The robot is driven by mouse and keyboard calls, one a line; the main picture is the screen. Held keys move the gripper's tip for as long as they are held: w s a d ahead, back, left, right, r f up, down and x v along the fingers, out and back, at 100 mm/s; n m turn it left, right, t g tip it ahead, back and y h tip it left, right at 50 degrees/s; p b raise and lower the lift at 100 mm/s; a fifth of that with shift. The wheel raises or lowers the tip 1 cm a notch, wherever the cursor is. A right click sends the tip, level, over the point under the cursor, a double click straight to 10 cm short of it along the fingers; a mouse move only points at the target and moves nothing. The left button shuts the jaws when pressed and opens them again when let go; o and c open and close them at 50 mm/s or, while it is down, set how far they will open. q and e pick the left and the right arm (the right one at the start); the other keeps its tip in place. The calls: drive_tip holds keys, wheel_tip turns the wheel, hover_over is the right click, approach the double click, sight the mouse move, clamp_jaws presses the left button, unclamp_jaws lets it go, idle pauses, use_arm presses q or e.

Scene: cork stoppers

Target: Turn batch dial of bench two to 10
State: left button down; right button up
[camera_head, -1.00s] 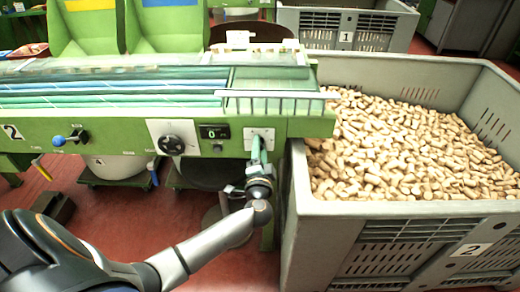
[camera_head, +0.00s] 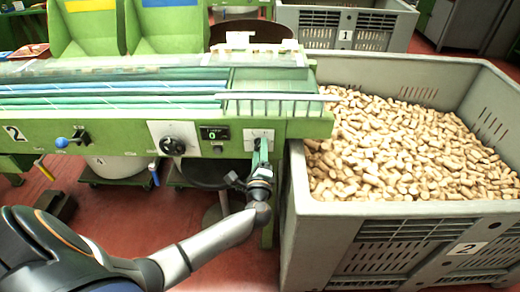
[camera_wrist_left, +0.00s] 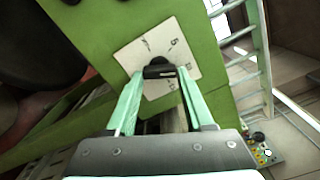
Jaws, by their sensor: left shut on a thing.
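Bench two (camera_head: 105,128) is the green bench marked "2". The batch dial is a small black knob (camera_wrist_left: 160,68) on a white square plate (camera_wrist_left: 143,47), which also shows at the bench's right end in the head view (camera_head: 250,133). My left gripper (camera_head: 260,143) is shut on the knob; in the wrist view its pale green fingertips (camera_wrist_left: 160,72) hold it from both sides. A "5" is readable on the plate, with other marks partly hidden by the fingers. The knob's exact setting is not clear. My right gripper is not in view.
Left of the plate are a small display (camera_head: 214,133) reading 0 and a larger black dial (camera_head: 173,145). A blue-knobbed lever (camera_head: 70,140) is farther left. A grey crate of corks (camera_head: 400,210) stands close on the right.

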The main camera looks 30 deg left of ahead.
use_arm(q)
drive_tip(key=shift+m, duration=0.5)
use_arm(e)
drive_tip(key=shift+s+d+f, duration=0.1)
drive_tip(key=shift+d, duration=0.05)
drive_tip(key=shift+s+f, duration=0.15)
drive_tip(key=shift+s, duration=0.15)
use_arm(q)
drive_tip(key=shift+c, duration=1.4)
unclamp_jaws()
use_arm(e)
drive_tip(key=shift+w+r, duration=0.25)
use_arm(q)
drive_tip(key=v, duration=1.2)
drive_tip(key=shift+s, duration=0.3)
drive_tip(key=shift+d, duration=0.1)
